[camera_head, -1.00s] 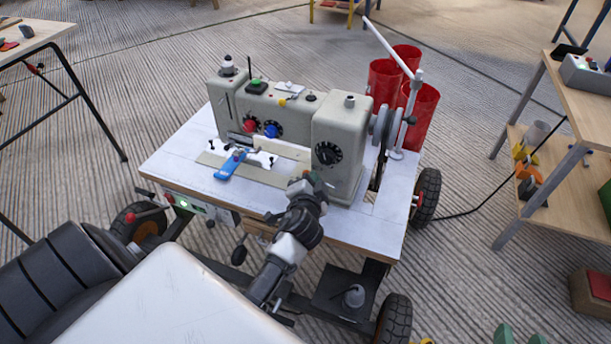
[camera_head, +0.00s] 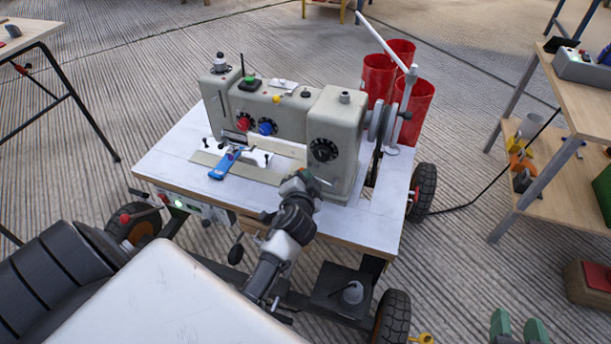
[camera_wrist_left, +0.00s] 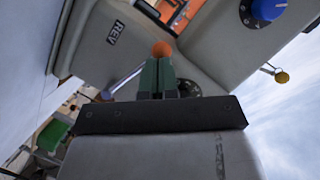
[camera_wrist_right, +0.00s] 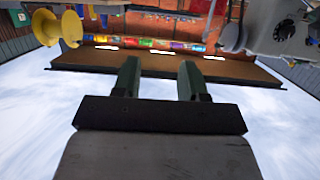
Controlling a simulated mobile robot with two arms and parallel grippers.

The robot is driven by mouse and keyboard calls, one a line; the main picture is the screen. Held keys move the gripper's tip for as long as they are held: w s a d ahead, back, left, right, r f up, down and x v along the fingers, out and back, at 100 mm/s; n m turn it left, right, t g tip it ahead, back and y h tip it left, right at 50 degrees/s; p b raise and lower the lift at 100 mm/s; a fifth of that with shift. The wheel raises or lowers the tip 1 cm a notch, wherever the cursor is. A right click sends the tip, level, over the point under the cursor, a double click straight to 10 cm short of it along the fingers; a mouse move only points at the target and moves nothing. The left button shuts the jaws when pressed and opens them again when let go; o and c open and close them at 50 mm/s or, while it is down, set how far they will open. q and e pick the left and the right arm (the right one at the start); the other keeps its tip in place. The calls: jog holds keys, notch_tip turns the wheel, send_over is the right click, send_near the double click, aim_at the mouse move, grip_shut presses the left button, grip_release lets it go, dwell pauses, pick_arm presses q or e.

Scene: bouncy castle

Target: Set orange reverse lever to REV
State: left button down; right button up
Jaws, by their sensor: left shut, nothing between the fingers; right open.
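The orange ball knob (camera_wrist_left: 162,49) of the lever shows in the left wrist view, just beyond my left gripper's fingertips. I cannot tell whether they touch. A white REV label (camera_wrist_left: 115,32) is on the grey machine body, left of the knob. My left gripper (camera_wrist_left: 159,64) is shut with nothing between its green fingers. In the head view my left gripper (camera_head: 301,182) is at the front of the grey sewing machine (camera_head: 333,135), low on its right-hand column, and the lever cannot be made out there. My right gripper (camera_head: 515,326) is open and empty at the lower right; its fingers also show in the right wrist view (camera_wrist_right: 158,78).
The machine stands on a white wheeled table (camera_head: 170,150). Beside the left gripper are a black dial (camera_head: 323,150) and a blue clamp-like piece (camera_head: 225,164). Red bins (camera_head: 412,105) stand behind. A wooden shelf (camera_head: 550,160) is at the right, with open floor between.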

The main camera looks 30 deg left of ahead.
pick_arm(q)
jog(key=shift+f, duration=0.1)
pick_arm(e)
jog(key=shift+s+f, duration=0.1)
jog(key=shift+f, duration=0.05)
pick_arm(q)
jog(key=f+n+h+p, duration=0.1)
jog(key=f+n+p, duration=0.1)
jog(key=n, duration=0.1)
jog(key=shift+s+a+f+n+h+p, duration=0.1)
jog(key=shift+a+f+n+h+p, duration=0.2)
jog(key=shift+a+h, duration=0.1)
jog(key=shift+f, duration=0.15)
pick_arm(e)
jog(key=s+d+f+g+h, duration=0.2)
jog(key=s+f+g, duration=0.3)
jog(key=g, duration=0.1)
jog(key=shift+s+d+f+g, duration=0.3)
jog(key=shift+s+d+g, duration=0.05)
jog(key=shift+g, duration=0.05)
jog(key=shift+s, duration=0.1)
